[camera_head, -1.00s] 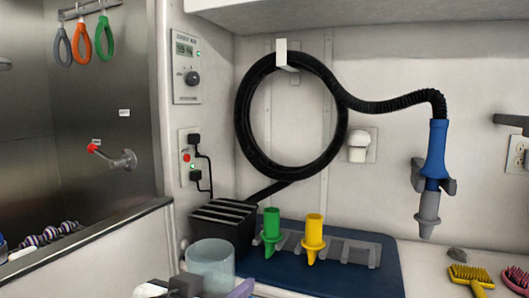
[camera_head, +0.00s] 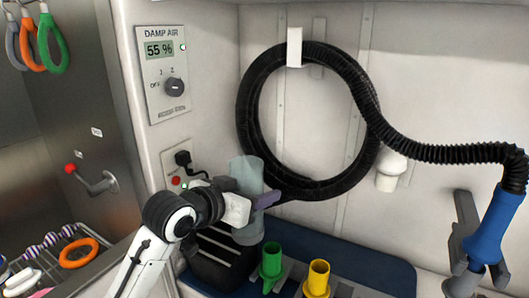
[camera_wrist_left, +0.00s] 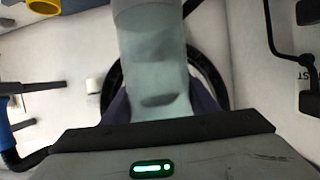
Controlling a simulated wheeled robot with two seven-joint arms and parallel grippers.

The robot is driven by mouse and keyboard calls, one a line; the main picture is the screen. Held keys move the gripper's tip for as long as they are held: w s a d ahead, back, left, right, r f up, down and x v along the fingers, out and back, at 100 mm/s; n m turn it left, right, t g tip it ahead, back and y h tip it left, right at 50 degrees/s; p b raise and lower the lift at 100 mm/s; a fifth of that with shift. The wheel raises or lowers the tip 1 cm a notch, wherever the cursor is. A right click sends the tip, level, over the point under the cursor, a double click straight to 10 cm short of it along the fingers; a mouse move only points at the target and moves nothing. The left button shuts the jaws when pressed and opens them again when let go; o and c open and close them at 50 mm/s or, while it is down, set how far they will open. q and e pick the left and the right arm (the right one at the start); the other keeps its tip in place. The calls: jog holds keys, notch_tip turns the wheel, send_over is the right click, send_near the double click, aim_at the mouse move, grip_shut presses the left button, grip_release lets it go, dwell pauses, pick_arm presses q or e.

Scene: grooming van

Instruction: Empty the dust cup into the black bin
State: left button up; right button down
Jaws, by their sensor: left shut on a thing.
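The dust cup (camera_head: 246,172) is a translucent pale teal cylinder. In the head view it stands nearly upright, tilted slightly, in the air before the black slatted box. My left gripper (camera_head: 250,199) is shut on its side, with purple fingers around it. In the left wrist view the cup (camera_wrist_left: 155,60) fills the space between the fingers, and dark grey patches show through its wall. The black slatted box (camera_head: 215,262) is partly hidden by the cup and my arm. I cannot tell whether it is the black bin. My right gripper is out of view.
A black hose (camera_head: 250,110) hangs coiled on the wall behind the cup. A control panel (camera_head: 163,70) is on the wall, and a steel tub with rings is at left.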

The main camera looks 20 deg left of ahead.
pick_arm(q)
notch_tip(320, 180, down, 8)
jog(key=a+n+t+h+b, duration=0.1)
jog(key=n+t+h+b, duration=0.2)
jog(key=n, duration=1.6)
jog(key=w+h+b, duration=0.1)
jog(key=h+b, duration=0.2)
jog(key=shift+a+r+t+h+b, duration=0.15)
jog(key=shift+r+t+h+b, duration=0.05)
jog(key=shift+t+h+b, duration=0.1)
jog(key=shift+s+r, duration=0.1)
